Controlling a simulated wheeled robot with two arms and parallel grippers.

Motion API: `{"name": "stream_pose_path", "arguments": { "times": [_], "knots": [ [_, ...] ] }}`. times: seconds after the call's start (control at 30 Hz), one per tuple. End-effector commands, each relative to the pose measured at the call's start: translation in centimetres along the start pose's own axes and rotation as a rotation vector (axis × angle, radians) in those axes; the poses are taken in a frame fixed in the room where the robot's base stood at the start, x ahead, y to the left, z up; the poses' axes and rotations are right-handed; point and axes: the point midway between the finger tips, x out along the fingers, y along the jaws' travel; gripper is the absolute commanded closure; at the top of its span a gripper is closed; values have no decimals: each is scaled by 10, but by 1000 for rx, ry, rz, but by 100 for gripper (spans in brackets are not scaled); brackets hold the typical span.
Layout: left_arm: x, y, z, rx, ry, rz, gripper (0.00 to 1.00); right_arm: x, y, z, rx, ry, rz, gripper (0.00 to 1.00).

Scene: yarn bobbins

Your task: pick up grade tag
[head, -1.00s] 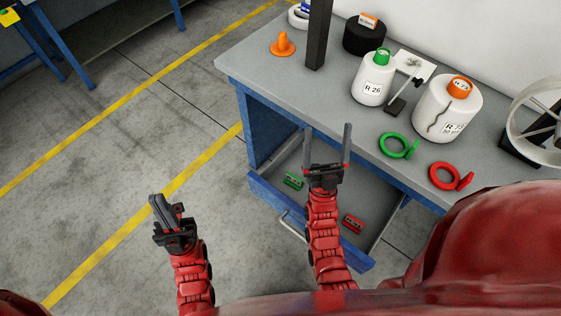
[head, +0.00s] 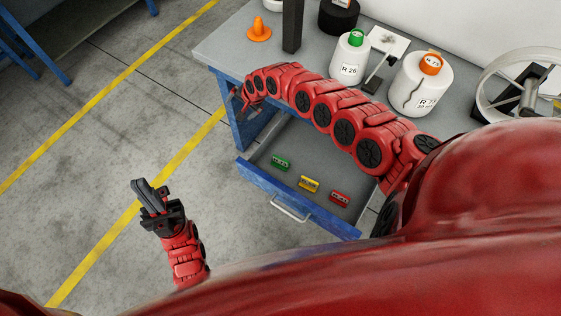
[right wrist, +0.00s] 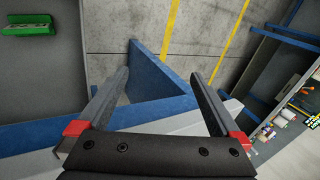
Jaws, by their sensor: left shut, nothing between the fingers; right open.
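Three small grade tags lie apart in the open drawer (head: 262,158): a green tag (head: 281,163) at left, a yellow tag (head: 309,184) in the middle and a red tag (head: 340,198) at right. My right gripper (head: 237,97) is at the bench's front left corner, above and left of the tags. Its fingers are mostly hidden in the head view. In the right wrist view the right gripper (right wrist: 165,75) is open and empty, with the green tag (right wrist: 29,19) at upper left, outside the fingers. My left gripper (head: 142,189) is shut and empty over the floor, left of the drawer.
The bench (head: 222,48) carries a white R 26 bobbin (head: 348,68), a cracked white bobbin (head: 407,92), an orange cone (head: 259,31) and a dark post (head: 292,25). The drawer handle (head: 290,209) sticks out in front.

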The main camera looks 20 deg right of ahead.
Motion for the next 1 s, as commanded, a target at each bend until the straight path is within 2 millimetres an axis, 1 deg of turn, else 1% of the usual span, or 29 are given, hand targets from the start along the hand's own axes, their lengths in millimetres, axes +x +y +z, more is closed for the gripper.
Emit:
{"name": "stream_pose_path", "arguments": {
  "times": [0.03, 0.07, 0.1, 0.13, 0.2, 0.23, 0.3, 0.37, 0.57, 0.63, 0.8, 0.87, 1.0],
  "knots": [
    [0, 0, 0, 0, 0, 0, 100, -10, 39, 2, -7, -26, 132, 0],
    [0, 0, 0, 0, 0, 0, 100, -16, 60, 5, -4, -41, 203, 0],
    [0, 0, 0, 0, 0, 0, 100, -24, 86, 8, -1, -53, 290, 0],
    [0, 0, 0, 0, 0, 0, 100, -31, 104, 9, 2, -60, 349, 0],
    [0, 0, 0, 0, 0, 0, 100, -42, 130, 11, 9, -67, 438, 0],
    [0, 0, 0, 0, 0, 0, 100, -46, 139, 12, 12, -69, 467, 0],
    [-3, 0, 1, 0, 0, 0, 100, -48, 152, 12, 16, -71, 503, 0],
    [-8, 0, 1, 0, 0, 0, 100, -43, 157, 14, 18, -74, 510, 0],
    [-39, 2, 7, 0, 0, 0, 100, -8, 174, 19, 21, -79, 505, 0],
    [-49, 2, 8, 0, 0, 0, 100, 3, 178, 18, 23, -74, 500, 0],
    [-80, 4, 14, 0, 0, 0, 100, 34, 196, 22, 21, -77, 502, 0],
    [-88, 4, 15, 0, 0, 0, 100, 42, 200, 22, 21, -74, 500, 0],
    [-92, 4, 16, 0, 0, 0, 100, 54, 206, 23, 17, -74, 501, 0]
  ]
}}
